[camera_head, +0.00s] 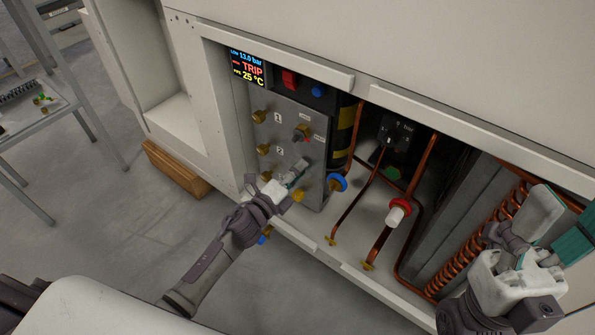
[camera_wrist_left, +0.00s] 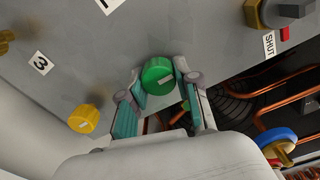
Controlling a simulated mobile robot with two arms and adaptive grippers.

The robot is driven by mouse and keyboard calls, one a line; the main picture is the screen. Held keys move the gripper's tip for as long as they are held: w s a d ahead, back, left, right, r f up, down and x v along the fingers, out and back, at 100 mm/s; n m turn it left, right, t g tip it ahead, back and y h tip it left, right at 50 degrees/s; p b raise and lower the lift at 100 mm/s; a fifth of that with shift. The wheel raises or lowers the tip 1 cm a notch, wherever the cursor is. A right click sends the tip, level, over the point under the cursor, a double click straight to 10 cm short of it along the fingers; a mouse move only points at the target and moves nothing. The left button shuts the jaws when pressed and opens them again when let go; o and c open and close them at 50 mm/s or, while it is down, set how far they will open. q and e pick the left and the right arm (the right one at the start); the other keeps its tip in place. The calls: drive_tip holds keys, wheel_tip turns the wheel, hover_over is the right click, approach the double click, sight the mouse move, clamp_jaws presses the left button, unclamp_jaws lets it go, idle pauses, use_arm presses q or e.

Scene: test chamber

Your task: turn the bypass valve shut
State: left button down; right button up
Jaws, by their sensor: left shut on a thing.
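My left gripper (camera_head: 294,177) reaches the lower part of the grey valve panel (camera_head: 289,120). In the left wrist view its two teal-padded fingers (camera_wrist_left: 163,88) are closed on a round green knob (camera_wrist_left: 158,75) with a pale mark on its face. In the head view the gripper hides this knob. I cannot read a label that names it the bypass valve. A black-handled valve (camera_head: 302,131) sits higher on the panel; in the left wrist view a "SHUT" label (camera_wrist_left: 269,45) is beside it. My right gripper (camera_head: 556,228) looks open and empty at the lower right.
A display (camera_head: 247,67) reads "TRIP". A yellow knob (camera_wrist_left: 83,118) and a blue-rimmed knob (camera_head: 337,183) are close to my left gripper. A red and white valve (camera_head: 398,211) and copper pipes (camera_head: 350,210) fill the bay to the right.

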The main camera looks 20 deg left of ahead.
use_arm(q)
drive_tip(key=shift+d, duration=0.1)
drive_tip(key=c, duration=0.8)
unclamp_jaws()
drive_tip(key=v, duration=1.2)
